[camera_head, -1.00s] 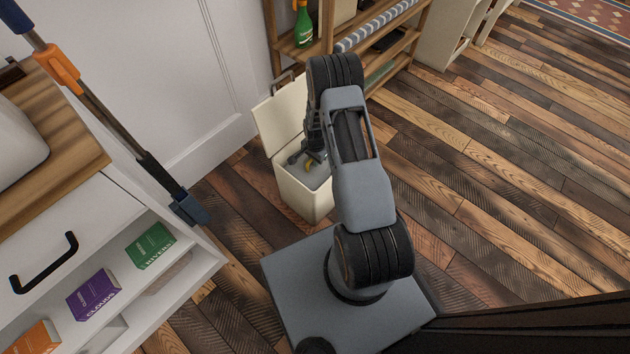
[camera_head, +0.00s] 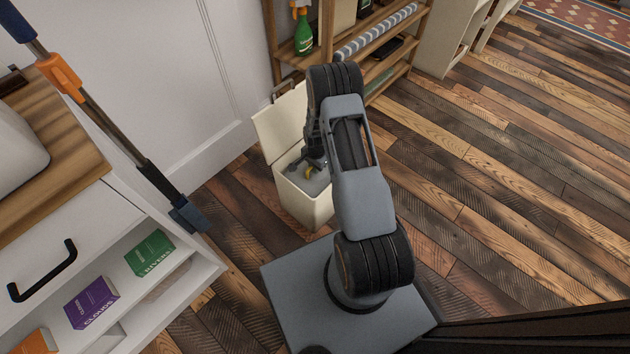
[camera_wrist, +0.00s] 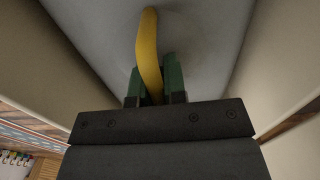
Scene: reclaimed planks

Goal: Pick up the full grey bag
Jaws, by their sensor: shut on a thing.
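The grey bag (camera_head: 318,184) sits inside a cream bin (camera_head: 305,208) with its lid standing open. Its top shows in the bin's opening, and its lower part is hidden by the bin walls. A yellow tie (camera_head: 308,173) stands up from the bag; in the wrist view the tie (camera_wrist: 149,45) runs between the green fingertips, with the grey bag (camera_wrist: 90,35) filling the view beyond. My gripper (camera_wrist: 155,85) is shut on the yellow tie, inside the bin's mouth. In the head view my gripper (camera_head: 316,164) is partly hidden by my arm.
The open lid (camera_head: 280,122) stands against the white wall side. A wooden shelf with a green spray bottle (camera_head: 303,32) is behind. A white cabinet (camera_head: 120,210) and a leaning pole (camera_head: 110,130) stand left. The plank floor (camera_head: 510,200) to the right is clear.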

